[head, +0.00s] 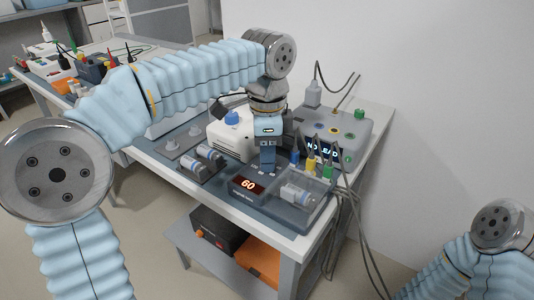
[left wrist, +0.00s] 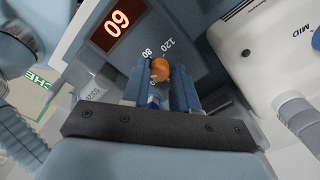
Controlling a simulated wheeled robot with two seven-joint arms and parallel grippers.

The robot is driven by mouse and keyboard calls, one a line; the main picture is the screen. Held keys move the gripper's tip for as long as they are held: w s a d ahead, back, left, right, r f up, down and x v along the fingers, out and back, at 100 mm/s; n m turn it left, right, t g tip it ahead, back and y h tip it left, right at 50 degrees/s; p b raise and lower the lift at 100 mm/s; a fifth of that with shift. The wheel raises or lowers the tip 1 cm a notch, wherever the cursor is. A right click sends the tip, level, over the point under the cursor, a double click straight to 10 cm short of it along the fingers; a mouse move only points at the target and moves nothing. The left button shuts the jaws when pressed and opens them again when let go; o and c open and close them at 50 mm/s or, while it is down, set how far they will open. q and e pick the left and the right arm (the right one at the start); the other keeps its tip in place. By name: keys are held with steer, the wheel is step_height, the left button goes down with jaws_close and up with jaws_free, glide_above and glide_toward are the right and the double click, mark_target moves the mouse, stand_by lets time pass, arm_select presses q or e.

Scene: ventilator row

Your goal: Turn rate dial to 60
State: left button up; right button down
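The rate dial is an orange knob (left wrist: 160,70) in the left wrist view, on a dark grey panel with the marks 80 and 120 beside it. My left gripper (left wrist: 160,88) has one finger on each side of the knob, with hardly any gap, and appears shut on it. In the head view my left gripper (head: 266,168) points down at the panel and hides the dial. The red display (head: 247,184) reads 60, and it also shows in the left wrist view (left wrist: 118,24). My right gripper is out of view; only part of my right arm shows at the lower right.
A white device with a blue cap (head: 232,118) stands behind the gripper. A grey box (head: 352,130) with a lit screen and cables stands at the back right. Clear vials (head: 298,196) lie near the display. Cables hang over the table's right edge.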

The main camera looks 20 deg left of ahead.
arm_select(q)
steer(key=o, duration=0.3)
steer(key=shift+r, duration=6)
